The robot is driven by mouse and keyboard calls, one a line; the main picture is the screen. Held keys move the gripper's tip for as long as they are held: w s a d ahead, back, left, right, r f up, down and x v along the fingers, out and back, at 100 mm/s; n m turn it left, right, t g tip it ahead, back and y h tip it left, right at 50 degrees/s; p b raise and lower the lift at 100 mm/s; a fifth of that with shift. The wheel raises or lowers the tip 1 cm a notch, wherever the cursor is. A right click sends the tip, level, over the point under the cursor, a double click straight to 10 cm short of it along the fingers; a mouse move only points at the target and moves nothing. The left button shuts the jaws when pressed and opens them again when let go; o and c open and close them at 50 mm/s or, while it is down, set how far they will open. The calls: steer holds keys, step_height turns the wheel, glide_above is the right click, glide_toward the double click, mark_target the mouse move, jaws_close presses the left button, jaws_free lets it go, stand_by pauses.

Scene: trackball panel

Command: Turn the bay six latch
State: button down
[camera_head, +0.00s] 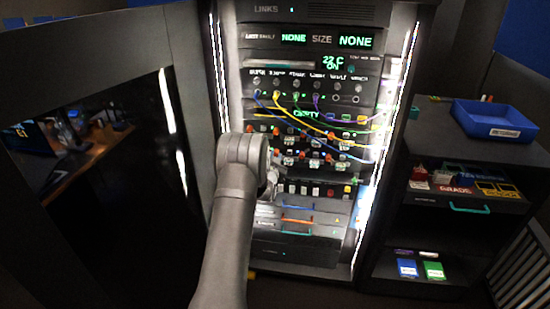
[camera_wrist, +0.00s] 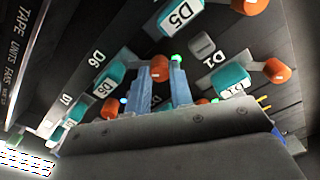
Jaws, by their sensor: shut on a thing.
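In the wrist view, the latch marked D6 has a teal body (camera_wrist: 111,79) beside its white label (camera_wrist: 98,58) and an orange knob (camera_wrist: 159,66) to the right. My gripper (camera_wrist: 161,82) has its two blue fingers on either side of this knob and is shut on it. The lower part of the knob is hidden between the fingers. In the head view, my own wrist covers the fingers and the knob they hold, near the left side of the lit rack.
Neighbouring latches D5 (camera_wrist: 181,15), D7 (camera_wrist: 75,111) and D1 (camera_wrist: 232,78) sit close around the fingers. In the head view, yellow and blue cables (camera_head: 318,127) hang across the latch rows. A blue tray (camera_head: 490,118) stands on the shelf at right.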

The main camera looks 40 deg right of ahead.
steer(key=shift+r+m, duration=0.1)
steer(key=shift+m, duration=0.2)
steer(key=c, duration=1.3)
jaws_free()
steer(key=v, duration=1.7)
steer(key=shift+s+a, duration=0.15)
steer(key=x, duration=1.7)
steer(key=shift+d, duration=0.2)
